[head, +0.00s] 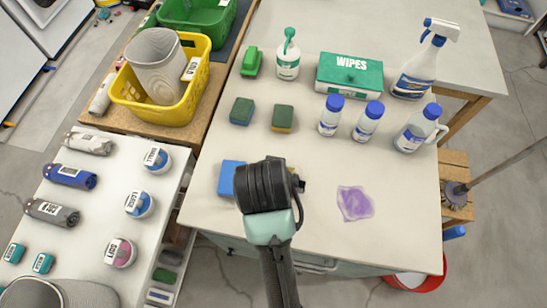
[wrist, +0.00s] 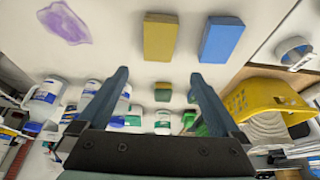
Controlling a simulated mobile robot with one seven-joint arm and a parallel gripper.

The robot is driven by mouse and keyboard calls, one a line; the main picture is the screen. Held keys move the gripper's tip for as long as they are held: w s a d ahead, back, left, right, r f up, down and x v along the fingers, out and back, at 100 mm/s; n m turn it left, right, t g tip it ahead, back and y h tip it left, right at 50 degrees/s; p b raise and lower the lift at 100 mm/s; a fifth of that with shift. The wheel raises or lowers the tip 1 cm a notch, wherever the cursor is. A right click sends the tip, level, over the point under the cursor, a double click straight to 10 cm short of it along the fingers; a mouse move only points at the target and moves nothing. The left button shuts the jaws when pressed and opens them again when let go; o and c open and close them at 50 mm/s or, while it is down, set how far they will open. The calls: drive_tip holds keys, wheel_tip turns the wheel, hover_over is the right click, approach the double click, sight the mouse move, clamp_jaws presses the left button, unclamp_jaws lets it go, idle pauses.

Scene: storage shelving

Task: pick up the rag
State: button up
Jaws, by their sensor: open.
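The rag (head: 355,203) is a crumpled, flat purple cloth lying on the white table, right of my gripper. It also shows at the top left of the wrist view (wrist: 64,22). My gripper (wrist: 158,78) is open, with its two blue-grey fingers apart and nothing between them. In the head view the dark end of my arm (head: 268,185) is above the table, left of the rag and apart from it; its fingertips are hidden there.
A blue sponge (head: 229,178) and a yellow sponge (wrist: 160,38) lie near my gripper. Blue-capped bottles (head: 367,121), a spray bottle (head: 415,72) and a wipes box (head: 349,74) stand farther back. A yellow basket (head: 197,85) is at left. The table around the rag is clear.

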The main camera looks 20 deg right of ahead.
drive_tip(key=x, duration=0.7)
drive_tip(key=shift+s+f, duration=0.25)
drive_tip(key=shift+f, duration=0.1)
drive_tip(key=shift+s+a+x, duration=0.1)
drive_tip(key=shift+s+x, duration=0.05)
drive_tip(key=shift+x, duration=1.15)
drive_tip(key=shift+s+a+x, duration=0.15)
drive_tip(key=shift+x, duration=1.15)
drive_tip(key=shift+f, duration=0.35)
drive_tip(key=c, duration=1.4)
wheel_tip(320, 180, up, 11)
drive_tip(key=shift+f, duration=0.2)
